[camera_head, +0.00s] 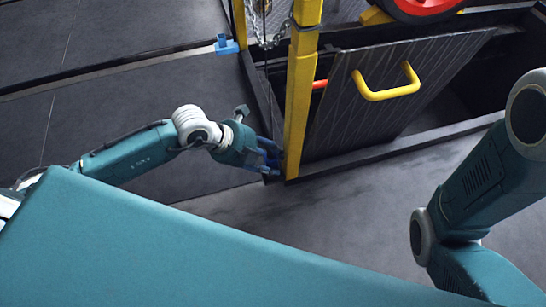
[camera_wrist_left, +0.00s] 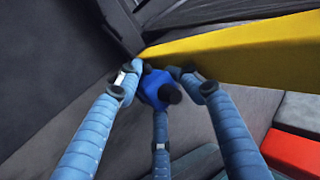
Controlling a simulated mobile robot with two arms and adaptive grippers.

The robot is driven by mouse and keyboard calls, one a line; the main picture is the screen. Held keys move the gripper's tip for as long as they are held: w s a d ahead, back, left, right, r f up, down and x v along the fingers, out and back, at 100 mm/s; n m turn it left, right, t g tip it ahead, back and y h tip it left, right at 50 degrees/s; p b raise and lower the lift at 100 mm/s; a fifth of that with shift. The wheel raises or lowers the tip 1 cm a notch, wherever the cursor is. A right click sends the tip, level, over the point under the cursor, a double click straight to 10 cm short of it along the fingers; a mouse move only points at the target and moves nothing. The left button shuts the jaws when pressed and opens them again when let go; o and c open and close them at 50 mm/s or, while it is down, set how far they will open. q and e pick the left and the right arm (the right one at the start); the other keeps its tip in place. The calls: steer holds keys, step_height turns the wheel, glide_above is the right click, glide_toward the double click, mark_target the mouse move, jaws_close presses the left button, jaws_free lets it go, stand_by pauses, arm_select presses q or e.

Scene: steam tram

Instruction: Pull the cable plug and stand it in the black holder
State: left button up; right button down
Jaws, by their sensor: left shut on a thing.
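My left gripper (camera_head: 270,157) is low beside the foot of the yellow post, at its left side. In the left wrist view its fingers are closed around a blue plug (camera_wrist_left: 153,85) with a dark round end. The plug touches or nearly touches the yellow post behind it; I cannot tell which. In the head view the plug is mostly hidden by the fingers. I cannot make out the black holder in either view. My right arm shows at the right, but its gripper is out of view.
The yellow post (camera_head: 300,95) stands right of the gripper. A tilted dark hatch plate (camera_head: 345,110) with a yellow handle (camera_head: 388,92) lies beyond it, by an open pit (camera_head: 455,95). A blue block (camera_head: 226,45) sits on the rail edge. Grey floor in front is clear.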

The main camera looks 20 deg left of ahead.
arm_select(q)
steer(key=shift+f, duration=0.2)
steer(key=o, duration=1.5)
steer(key=shift+f, duration=0.1)
steer(key=shift+c, duration=0.2)
steer(key=shift+d, duration=0.1)
steer(key=v, duration=1.2)
